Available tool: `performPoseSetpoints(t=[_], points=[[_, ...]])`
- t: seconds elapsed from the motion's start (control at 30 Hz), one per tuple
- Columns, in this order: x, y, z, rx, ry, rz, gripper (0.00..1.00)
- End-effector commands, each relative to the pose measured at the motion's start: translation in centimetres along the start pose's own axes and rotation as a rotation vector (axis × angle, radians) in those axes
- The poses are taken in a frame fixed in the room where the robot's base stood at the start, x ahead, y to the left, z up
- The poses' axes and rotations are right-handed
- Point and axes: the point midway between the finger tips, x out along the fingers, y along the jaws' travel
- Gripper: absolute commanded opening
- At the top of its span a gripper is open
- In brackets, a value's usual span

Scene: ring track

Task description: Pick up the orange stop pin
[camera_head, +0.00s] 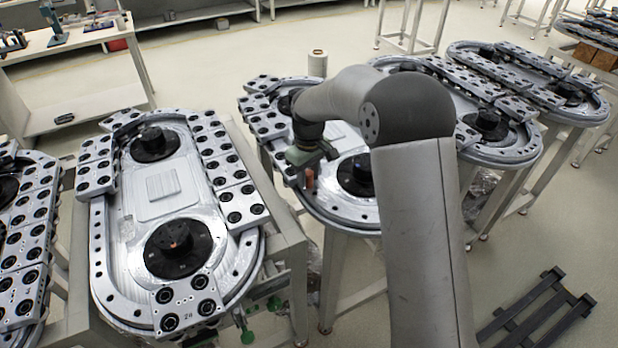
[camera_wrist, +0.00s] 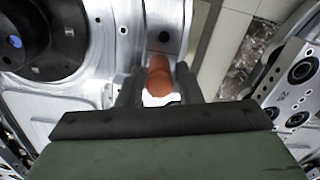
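The orange stop pin (camera_wrist: 158,76) shows in the wrist view between the two fingers of my gripper (camera_wrist: 159,80). Its rounded near end faces the wrist camera, and its far end is by the track's metal edge. The fingers stand close on both sides of the pin; I cannot tell whether they touch it. In the head view the orange pin (camera_head: 309,180) shows just below my gripper (camera_head: 307,168), over the left edge of the middle ring track (camera_head: 335,212). The fingers are too small there to make out.
Black round hubs stand on the track, one (camera_wrist: 38,38) left of the pin in the wrist view. Another ring track (camera_head: 112,255) with bolted carriage plates stands at left. A black pallet (camera_head: 535,310) lies on the floor at lower right. Open floor lies between the tables.

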Motion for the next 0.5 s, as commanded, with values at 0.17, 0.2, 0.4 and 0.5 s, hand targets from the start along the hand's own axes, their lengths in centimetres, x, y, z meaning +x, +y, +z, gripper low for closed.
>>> performPoseSetpoints(t=[0.17, 0.2, 0.4, 0.5], points=[[-0.02, 0.01, 0.0, 0.0, 0.0, 0.0, 0.15], [-0.02, 0.02, 0.0, 0.0, 0.0, 0.0, 0.04], [-0.05, 0.02, 0.0, 0.0, 0.0, 0.0, 0.0], [-0.09, 0.03, 0.0, 0.0, 0.001, 0.001, 0.0]])
